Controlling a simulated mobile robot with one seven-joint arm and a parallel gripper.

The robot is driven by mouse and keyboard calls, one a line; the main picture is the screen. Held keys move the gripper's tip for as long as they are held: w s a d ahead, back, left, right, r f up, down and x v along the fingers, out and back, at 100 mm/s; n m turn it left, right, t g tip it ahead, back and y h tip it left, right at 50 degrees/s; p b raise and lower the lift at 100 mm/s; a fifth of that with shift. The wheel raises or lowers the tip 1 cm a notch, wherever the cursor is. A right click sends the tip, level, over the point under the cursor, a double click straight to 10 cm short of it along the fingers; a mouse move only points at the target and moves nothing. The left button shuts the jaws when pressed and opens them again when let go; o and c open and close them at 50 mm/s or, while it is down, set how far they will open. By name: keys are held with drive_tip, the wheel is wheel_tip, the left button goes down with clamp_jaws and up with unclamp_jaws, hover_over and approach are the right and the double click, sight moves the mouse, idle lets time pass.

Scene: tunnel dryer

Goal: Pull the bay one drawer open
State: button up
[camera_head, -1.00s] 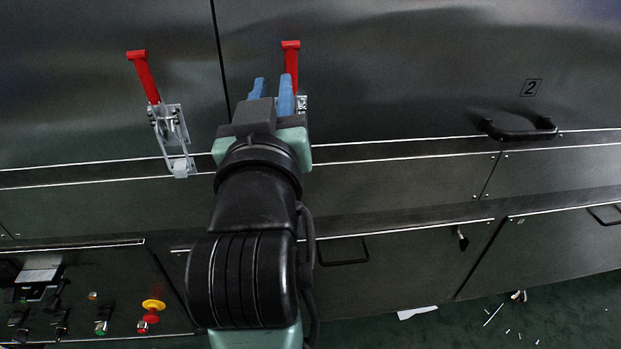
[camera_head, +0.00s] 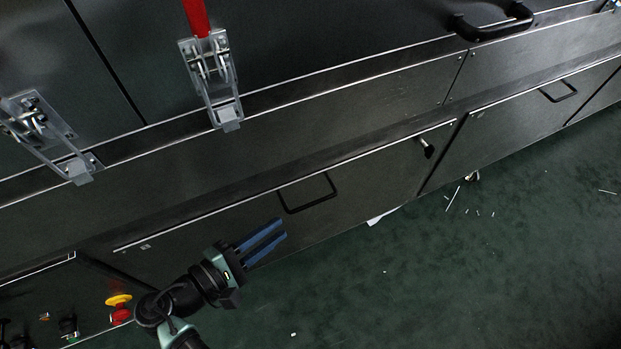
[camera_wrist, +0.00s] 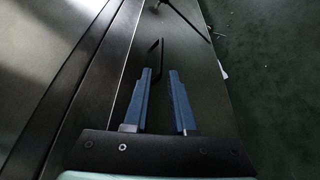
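The drawer (camera_head: 215,220) with the black bar handle (camera_head: 336,187) is low on the dryer front, left of the drawer under the panel marked 2 earlier; I take it for bay one. Its front looks closed and flush. The handle also shows in the wrist view (camera_wrist: 161,46), ahead of the fingertips. My gripper (camera_head: 282,229) has two blue fingers, spread apart with a gap between them and nothing held. In the head view it appears just below the handle. In the wrist view (camera_wrist: 160,72) the handle's near end appears between the fingertips; contact cannot be told.
A black knob (camera_head: 428,150) sits at the drawer's upper right corner. A second drawer handle (camera_head: 558,92) is further right. Two metal latches (camera_head: 212,85) project above, one with a red lever. A red and yellow stop button (camera_head: 120,308) is at lower left. The green floor (camera_head: 450,270) in front is mostly clear.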

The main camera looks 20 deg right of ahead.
sight(315, 204)
drive_tip(key=b+x, duration=0.4)
drive_tip(key=x, duration=0.8)
drive_tip(key=shift+d, duration=0.35)
drive_tip(key=shift+c, duration=0.2)
clamp_jaws()
idle(0.6)
